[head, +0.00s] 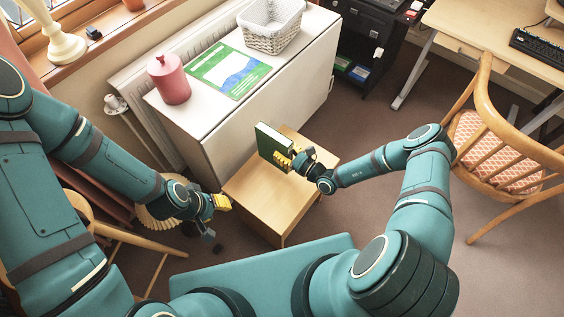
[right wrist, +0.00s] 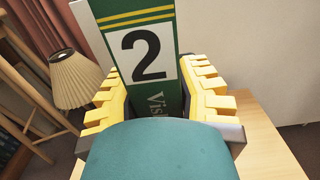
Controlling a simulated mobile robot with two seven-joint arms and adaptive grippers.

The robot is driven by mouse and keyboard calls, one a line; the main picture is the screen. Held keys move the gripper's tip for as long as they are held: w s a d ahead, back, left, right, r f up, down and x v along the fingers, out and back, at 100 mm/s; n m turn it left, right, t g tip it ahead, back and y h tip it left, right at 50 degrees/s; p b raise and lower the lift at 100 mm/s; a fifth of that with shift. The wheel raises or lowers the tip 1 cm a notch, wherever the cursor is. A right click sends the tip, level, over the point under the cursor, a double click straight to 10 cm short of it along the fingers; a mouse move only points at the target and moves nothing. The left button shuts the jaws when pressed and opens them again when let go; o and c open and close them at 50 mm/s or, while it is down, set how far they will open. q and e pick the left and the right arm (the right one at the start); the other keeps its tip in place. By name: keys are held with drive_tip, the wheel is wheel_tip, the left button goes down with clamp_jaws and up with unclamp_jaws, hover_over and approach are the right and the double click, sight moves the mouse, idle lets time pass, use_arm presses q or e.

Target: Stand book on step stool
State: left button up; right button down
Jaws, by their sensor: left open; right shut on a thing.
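The green book (head: 266,143) has a spine with a large black 2 on a white label, seen close in the right wrist view (right wrist: 150,52). It is upright over the wooden step stool (head: 258,205), whose top also shows in the right wrist view (right wrist: 262,145). My right gripper (head: 287,161) is shut on the book, with yellow fingers on both sides of the spine. The book's lower edge is hidden, so I cannot tell whether it touches the stool. My left gripper (head: 214,214) is open and empty, left of the stool.
A white cabinet (head: 245,125) stands behind the stool, bearing a pink canister (head: 169,80), a green-and-blue booklet (head: 228,72) and a basket (head: 270,32). A wooden chair (head: 512,135) stands right. A pleated lampshade (right wrist: 76,78) is at left.

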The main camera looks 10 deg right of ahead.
drive_tip(key=shift+f+b, duration=0.85)
drive_tip(key=shift+f, duration=1.85)
drive_tip(key=shift+r, duration=0.1)
drive_tip(key=c, duration=0.8)
unclamp_jaws()
